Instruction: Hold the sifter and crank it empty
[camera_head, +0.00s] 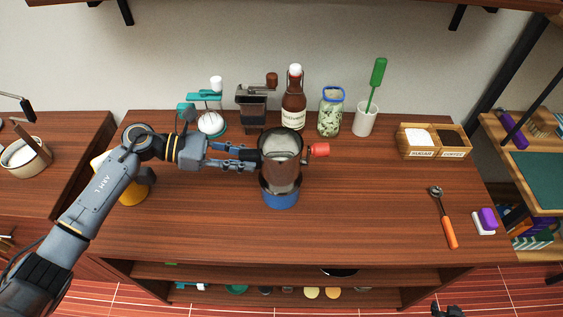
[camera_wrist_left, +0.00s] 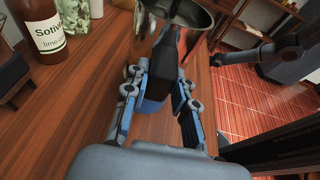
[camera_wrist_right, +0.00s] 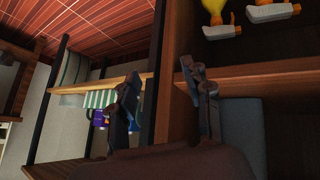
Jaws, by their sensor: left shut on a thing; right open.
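The metal sifter (camera_head: 282,146) is a grey cup with a red crank knob (camera_head: 319,150) on its right side. It is over a container with a blue base (camera_head: 281,198) in the middle of the counter; whether they touch is unclear. My left gripper (camera_head: 254,159) comes in from the left and is shut on the sifter's handle, which the fingers mostly hide. The left wrist view shows the sifter's rim (camera_wrist_left: 188,16) above the fingers (camera_wrist_left: 160,100). My right gripper (camera_wrist_right: 163,90) is open and empty, low beyond the counter's front edge. The sifter's contents are unclear.
Along the back stand a teal device (camera_head: 209,118), a coffee grinder (camera_head: 252,106), a brown bottle (camera_head: 293,106), a jar (camera_head: 330,112) and a white cup (camera_head: 365,120). A wooden two-part box (camera_head: 433,153) and an orange-handled spoon (camera_head: 448,228) lie right.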

